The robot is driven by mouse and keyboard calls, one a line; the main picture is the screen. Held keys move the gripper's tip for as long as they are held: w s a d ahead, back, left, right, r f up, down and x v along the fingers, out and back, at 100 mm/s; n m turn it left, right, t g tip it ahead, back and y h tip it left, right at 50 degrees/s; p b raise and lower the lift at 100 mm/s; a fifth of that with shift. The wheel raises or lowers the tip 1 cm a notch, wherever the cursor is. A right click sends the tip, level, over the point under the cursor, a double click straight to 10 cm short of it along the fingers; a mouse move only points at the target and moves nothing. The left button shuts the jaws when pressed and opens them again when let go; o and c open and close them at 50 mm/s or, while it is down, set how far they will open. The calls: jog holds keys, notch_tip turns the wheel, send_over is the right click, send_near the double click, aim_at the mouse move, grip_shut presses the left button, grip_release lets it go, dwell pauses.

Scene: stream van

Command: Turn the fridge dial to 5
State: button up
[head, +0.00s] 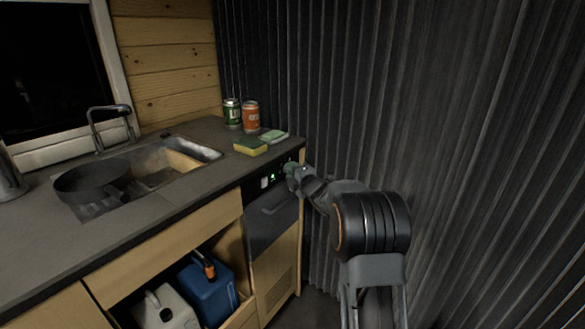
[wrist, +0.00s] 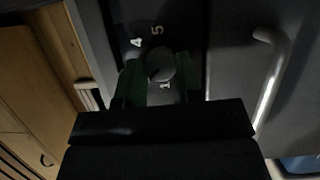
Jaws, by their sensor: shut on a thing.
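The fridge (head: 270,222) is the dark-fronted unit at the right end of the counter, with a control strip along its top. In the wrist view, the round grey dial (wrist: 161,66) sits on the dark panel between my gripper's green fingers. The numbers 4 and 5 show above it and a 1 shows below it. A dark mark lies on the dial's lower left side; which number it points to is unclear. My gripper (head: 291,170) is at the right end of the strip, shut on the dial. The other numbers are hidden or too dark to read.
The fridge handle (wrist: 270,75) runs along the right of the wrist view. A sponge (head: 250,146), a green cloth (head: 274,136) and two cans (head: 251,116) stand on the counter above. A corrugated dark wall (head: 440,120) is close on the right. An open drawer holds a blue canister (head: 205,290).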

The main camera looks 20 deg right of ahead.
jog(key=m+g+p, duration=0.1)
jog(key=m+p, duration=0.2)
jog(key=p, duration=0.4)
jog(key=r+m+g+y+p, duration=0.1)
jog(key=m+g+p, duration=0.1)
jog(key=p, duration=0.5)
jog(key=m+g+p, duration=0.1)
jog(key=m+p, duration=0.3)
jog(key=p, duration=0.3)
jog(key=shift+d+r+g+y, duration=0.2)
jog(key=shift+r+g+y, duration=0.1)
jog(key=m+y+p, duration=0.1)
jog(key=m+p, duration=0.1)
jog(key=p, duration=0.2)
jog(key=shift+w+f+g, duration=0.1)
jog(key=shift+g, duration=0.3)
jog(key=m+p, duration=0.1)
jog(key=m+g+y+p, duration=0.1)
jog(key=m+y+p, duration=0.1)
jog(key=m+p, duration=0.1)
jog(key=shift+w+d+f+g, duration=0.1)
jog(key=shift+d+f+g, duration=0.1)
jog(key=shift+f+g, duration=0.1)
jog(key=m+y, duration=0.1)
jog(key=m+g, duration=0.1)
jog(key=shift+w+d+f+m+y+b, duration=0.1)
jog(key=shift+f+m+y+b, duration=0.05)
jog(key=shift+m+y+b, duration=0.65)
jog(key=shift+m+y, duration=0.1)
jog(key=shift+m, duration=0.1)
